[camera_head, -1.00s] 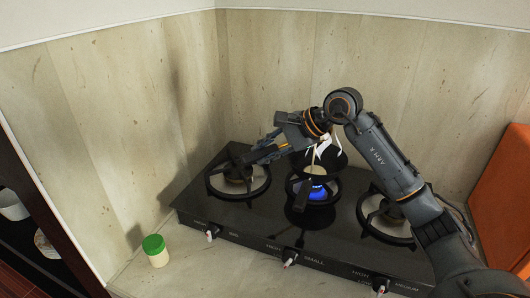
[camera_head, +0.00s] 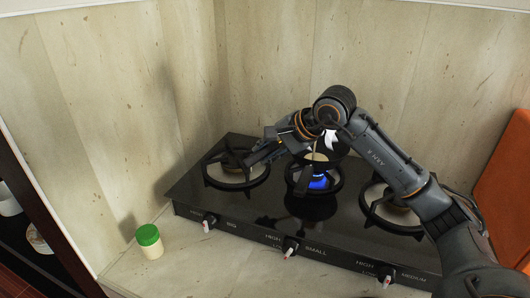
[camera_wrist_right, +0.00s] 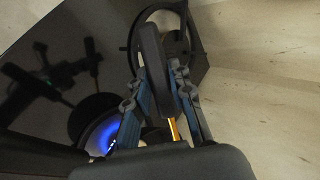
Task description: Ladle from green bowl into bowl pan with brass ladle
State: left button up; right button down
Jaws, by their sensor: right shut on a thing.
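My right gripper (camera_head: 256,157) reaches left over the stove, above the left and middle burners. In the right wrist view its fingers (camera_wrist_right: 158,85) are closed around a long dark handle with a brass-coloured piece (camera_wrist_right: 173,130), which fits the brass ladle. The ladle's scoop is hard to make out. No green bowl can be made out. My left gripper is not in view.
The black stove (camera_head: 238,222) has three burners; the middle one burns blue (camera_head: 319,182). Walls close off the back, and an orange panel (camera_head: 507,195) stands at right.

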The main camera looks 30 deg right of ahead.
jog(key=shift+w+d+f+n+t+h+b, duration=0.1)
jog(key=shift+d+f+n+t+h+b, duration=0.2)
jog(key=shift+f+b, duration=0.35)
jog(key=shift+w+d+f+n+t+h+b, duration=0.1)
jog(key=shift+d+f+h+b, duration=0.25)
jog(key=shift+f+b, duration=0.3)
jog(key=shift+r, duration=0.2)
dwell(1.8)
jog(key=shift+r+p, duration=1.75)
jog(key=shift+r, duration=0.65)
